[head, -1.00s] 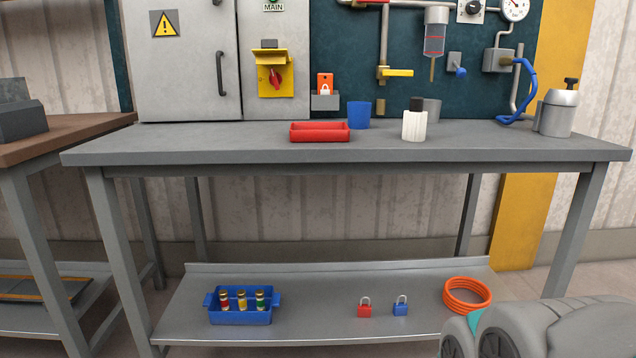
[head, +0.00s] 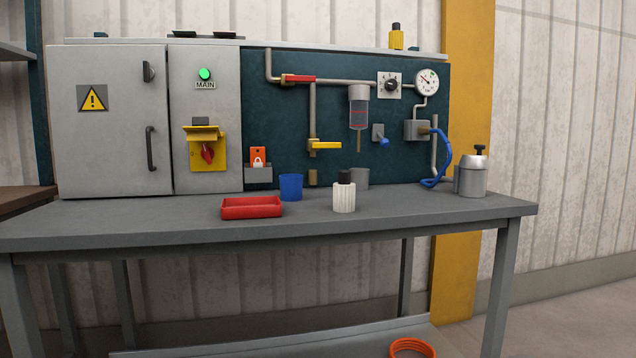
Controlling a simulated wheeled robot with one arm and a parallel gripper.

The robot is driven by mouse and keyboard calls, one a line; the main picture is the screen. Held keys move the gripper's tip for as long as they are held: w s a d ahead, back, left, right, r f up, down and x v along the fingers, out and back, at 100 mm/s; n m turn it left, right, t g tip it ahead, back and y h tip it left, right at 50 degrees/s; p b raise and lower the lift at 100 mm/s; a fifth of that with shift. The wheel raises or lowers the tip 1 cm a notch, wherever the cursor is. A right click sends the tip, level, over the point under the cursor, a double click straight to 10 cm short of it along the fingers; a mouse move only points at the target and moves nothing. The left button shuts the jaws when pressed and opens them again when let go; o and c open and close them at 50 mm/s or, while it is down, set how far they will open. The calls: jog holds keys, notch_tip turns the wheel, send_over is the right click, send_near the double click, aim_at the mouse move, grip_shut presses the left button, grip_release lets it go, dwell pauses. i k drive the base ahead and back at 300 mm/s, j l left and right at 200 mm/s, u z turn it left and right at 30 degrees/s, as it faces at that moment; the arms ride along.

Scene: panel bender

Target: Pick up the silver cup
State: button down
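A plain silver-grey cup (head: 360,178) stands upright on the grey workbench (head: 130,228), toward the back of its top. A white ribbed bottle with a black cap (head: 344,197) stands in front of it and hides its left part. A blue cup (head: 291,187) stands to the left, apart from it. My gripper is not in view.
A red tray (head: 252,207) lies left of the bottle. A silver canister with a black knob (head: 471,176) stands at the right end, beside a blue hose (head: 441,160). Pipes and valves (head: 325,145) line the back panel. The bench's front right top is clear.

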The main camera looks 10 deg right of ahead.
aim_at(360, 176)
jog(key=i+l+z, duration=0.15)
jog(key=i+l, duration=0.45)
jog(key=l, duration=0.15)
jog(key=l+z, duration=0.25)
jog(key=l, duration=1.4)
jog(key=k+l, duration=0.1)
jog(key=l, duration=0.15)
jog(key=k+l, duration=0.15)
jog(key=l+z, duration=0.05)
jog(key=l, duration=0.05)
